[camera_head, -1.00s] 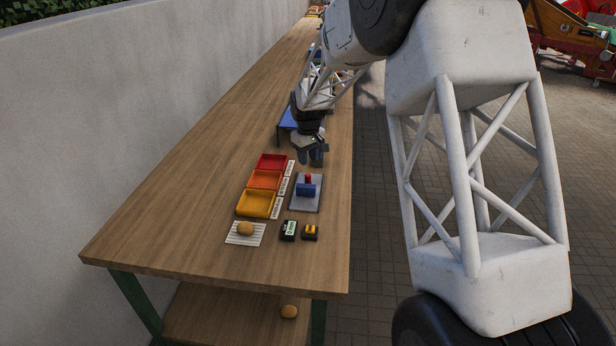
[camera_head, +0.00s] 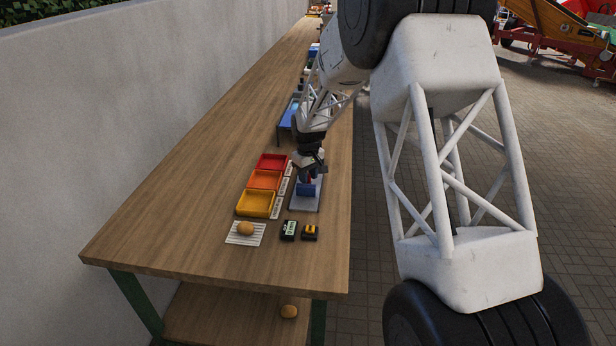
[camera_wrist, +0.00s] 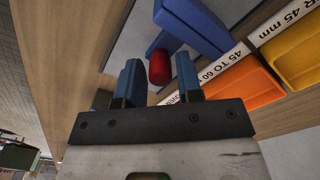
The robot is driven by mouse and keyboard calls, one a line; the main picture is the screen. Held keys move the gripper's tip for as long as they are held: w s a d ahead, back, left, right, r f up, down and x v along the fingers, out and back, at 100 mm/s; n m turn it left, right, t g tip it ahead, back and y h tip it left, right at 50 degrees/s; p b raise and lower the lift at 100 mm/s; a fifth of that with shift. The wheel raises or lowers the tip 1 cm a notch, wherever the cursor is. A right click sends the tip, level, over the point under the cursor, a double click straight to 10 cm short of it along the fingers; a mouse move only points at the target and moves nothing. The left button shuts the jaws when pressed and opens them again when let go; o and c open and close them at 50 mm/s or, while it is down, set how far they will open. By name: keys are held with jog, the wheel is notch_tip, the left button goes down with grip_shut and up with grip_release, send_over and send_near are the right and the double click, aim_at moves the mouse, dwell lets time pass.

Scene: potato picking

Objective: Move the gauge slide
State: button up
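The gauge is a grey plate (camera_head: 304,206) on the table, with a blue slide block (camera_head: 306,191) on it. In the wrist view the blue block (camera_wrist: 192,24) carries a red knob (camera_wrist: 159,67). My gripper (camera_head: 308,174) is over the plate, close above the block, and largely hides the knob in the head view. In the wrist view my gripper (camera_wrist: 158,75) is open, its two blue fingers apart on either side of the knob's end. I see gaps between the knob and both fingers; the exact depth between them is unclear.
Left of the gauge stand red (camera_head: 271,161), orange (camera_head: 264,179) and yellow (camera_head: 256,203) trays with white label strips. Nearer are a potato (camera_head: 245,228) on a striped card, a small display (camera_head: 289,230) and a yellow-black item (camera_head: 310,232). A blue stand (camera_head: 287,118) is behind.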

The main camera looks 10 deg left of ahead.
jog(key=shift+f, duration=0.25)
jog(key=shift+c, duration=0.4)
grip_shut()
jog(key=shift+w+r, duration=0.1)
jog(key=shift+w, duration=2.45)
jog(key=shift+o, duration=0.4)
grip_release()
